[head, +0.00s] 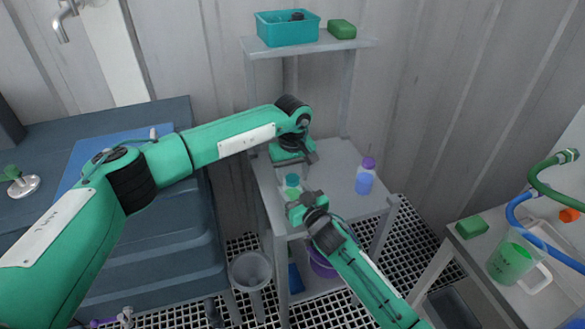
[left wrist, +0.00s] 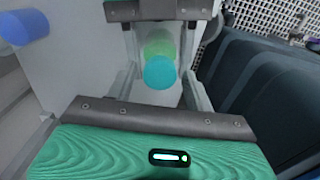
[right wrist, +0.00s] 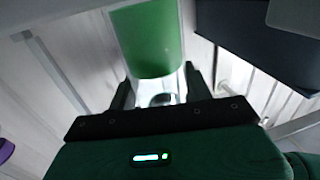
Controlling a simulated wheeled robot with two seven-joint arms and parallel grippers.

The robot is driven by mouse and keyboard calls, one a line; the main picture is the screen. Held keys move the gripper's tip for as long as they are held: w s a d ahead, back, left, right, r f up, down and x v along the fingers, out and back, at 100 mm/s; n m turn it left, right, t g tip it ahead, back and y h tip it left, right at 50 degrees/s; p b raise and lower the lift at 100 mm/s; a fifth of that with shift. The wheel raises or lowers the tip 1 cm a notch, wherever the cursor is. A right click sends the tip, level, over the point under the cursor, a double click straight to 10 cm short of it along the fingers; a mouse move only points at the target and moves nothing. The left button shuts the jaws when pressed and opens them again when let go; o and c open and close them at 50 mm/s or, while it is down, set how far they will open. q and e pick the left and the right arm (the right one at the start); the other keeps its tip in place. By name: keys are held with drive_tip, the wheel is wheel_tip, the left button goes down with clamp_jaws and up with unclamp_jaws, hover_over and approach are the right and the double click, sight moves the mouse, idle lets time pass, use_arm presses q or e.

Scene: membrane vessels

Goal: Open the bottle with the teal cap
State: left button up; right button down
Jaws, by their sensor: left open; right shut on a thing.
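The bottle has a teal cap (head: 292,180) and stands at the left front of the grey table. In the left wrist view the cap (left wrist: 160,73) shows round from above, with the green body (left wrist: 159,43) partly behind it. My left gripper (head: 299,161) is just above the cap; in its wrist view its open fingers (left wrist: 160,92) lie on either side of the cap, and I cannot tell contact. My right gripper (head: 293,202) is shut on the bottle and hides its lower part in the head view. The green body (right wrist: 147,42) fills the top of the right wrist view.
A blue bottle with a purple cap (head: 366,174) stands to the right on the grey table (head: 335,192). A shelf above holds a teal bin (head: 287,30) and a green block (head: 341,29). A right-hand table carries a green-filled jug (head: 511,260) and hoses.

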use_arm(q)
drive_tip(key=c, duration=1)
